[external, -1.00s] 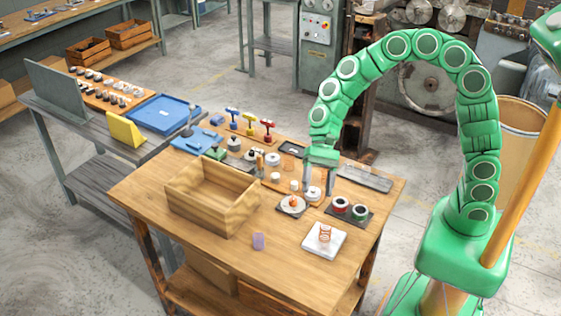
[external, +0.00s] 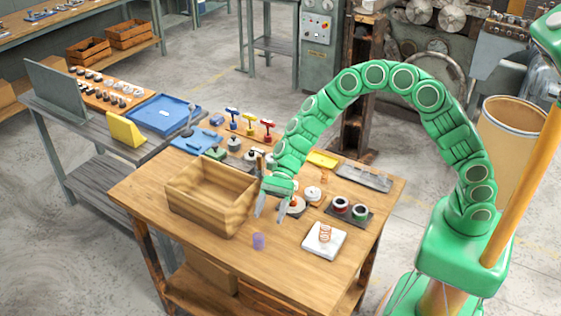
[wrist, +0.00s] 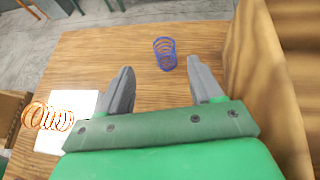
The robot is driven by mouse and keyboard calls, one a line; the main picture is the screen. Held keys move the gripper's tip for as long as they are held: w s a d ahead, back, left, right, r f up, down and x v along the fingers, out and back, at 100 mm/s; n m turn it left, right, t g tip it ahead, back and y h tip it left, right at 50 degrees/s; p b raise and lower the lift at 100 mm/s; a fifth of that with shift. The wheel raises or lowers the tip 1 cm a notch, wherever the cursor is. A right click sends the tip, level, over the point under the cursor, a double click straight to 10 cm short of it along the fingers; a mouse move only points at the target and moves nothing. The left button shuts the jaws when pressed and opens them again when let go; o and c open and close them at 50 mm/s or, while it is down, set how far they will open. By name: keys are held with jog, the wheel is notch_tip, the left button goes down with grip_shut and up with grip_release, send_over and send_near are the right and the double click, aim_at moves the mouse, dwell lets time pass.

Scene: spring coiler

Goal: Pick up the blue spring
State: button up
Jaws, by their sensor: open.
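The blue spring (external: 258,241) stands on the bare wooden table near its front edge and looks bluish purple. In the wrist view the blue spring (wrist: 165,53) shows ahead of my fingertips, between their lines and nearer the right finger. My gripper (external: 271,217) is open and empty, pointing down just behind the spring and above the table. In the wrist view my gripper (wrist: 160,72) shows both fingers spread, with bare wood between them. The fingers do not touch the spring.
A wooden box (external: 205,207) stands close left of my gripper; its wall (wrist: 250,50) rises beside the right finger in the wrist view. A copper spring (external: 324,234) sits on a white tray (external: 336,248) to the right. The table around the blue spring is clear.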

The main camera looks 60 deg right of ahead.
aim_at(260, 233)
jog(key=shift+w+x, duration=0.2)
jog(key=shift+x, duration=1.55)
jog(key=shift+w+x, duration=0.15)
jog(key=shift+x, duration=1.6)
jog(key=shift+a+r, duration=0.1)
jog(key=shift+c, duration=0.3)
jog(key=c, duration=1)
jog(key=shift+c, duration=0.2)
jog(key=shift+r, duration=0.1)
jog(key=shift+r, duration=0.6)
jog(key=s+d+r, duration=0.8)
jog(key=s+r, duration=0.3)
jog(key=shift+d+r, duration=0.15)
jog(key=shift+r, duration=0.15)
